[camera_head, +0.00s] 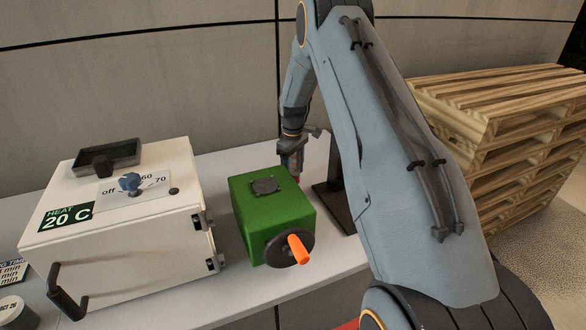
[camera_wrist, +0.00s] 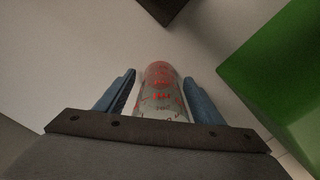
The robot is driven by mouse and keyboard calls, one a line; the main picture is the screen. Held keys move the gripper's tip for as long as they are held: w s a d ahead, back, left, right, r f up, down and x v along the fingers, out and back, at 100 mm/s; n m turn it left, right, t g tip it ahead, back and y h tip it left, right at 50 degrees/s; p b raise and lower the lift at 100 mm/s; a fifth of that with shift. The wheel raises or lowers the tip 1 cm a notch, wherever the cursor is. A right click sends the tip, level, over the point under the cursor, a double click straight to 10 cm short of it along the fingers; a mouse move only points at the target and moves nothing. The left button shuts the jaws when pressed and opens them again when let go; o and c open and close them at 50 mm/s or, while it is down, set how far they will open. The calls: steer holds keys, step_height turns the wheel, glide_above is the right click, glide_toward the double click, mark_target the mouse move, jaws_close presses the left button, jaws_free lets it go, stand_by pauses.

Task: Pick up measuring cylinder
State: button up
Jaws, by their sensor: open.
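The measuring cylinder (camera_wrist: 160,97) is clear with red markings and a reddish far end. In the wrist view it lies between the two blue fingers of my gripper (camera_wrist: 160,76), with a narrow gap showing on each side. The fingers are open and do not visibly press on it. In the head view my gripper (camera_head: 290,172) is low behind the green box, close to its back edge. The fingertips are hidden there, and the cylinder cannot be made out clearly.
The green box (camera_head: 262,222) with an orange crank handle (camera_head: 298,249) stands right in front of my gripper. A white heater box (camera_head: 120,245) marked "20 C" is to the left. A dark stand (camera_head: 333,200) is close on the right. Wooden pallets (camera_head: 510,140) are stacked farther right.

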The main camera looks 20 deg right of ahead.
steer(key=c, duration=1.3)
steer(key=shift+r, duration=0.1)
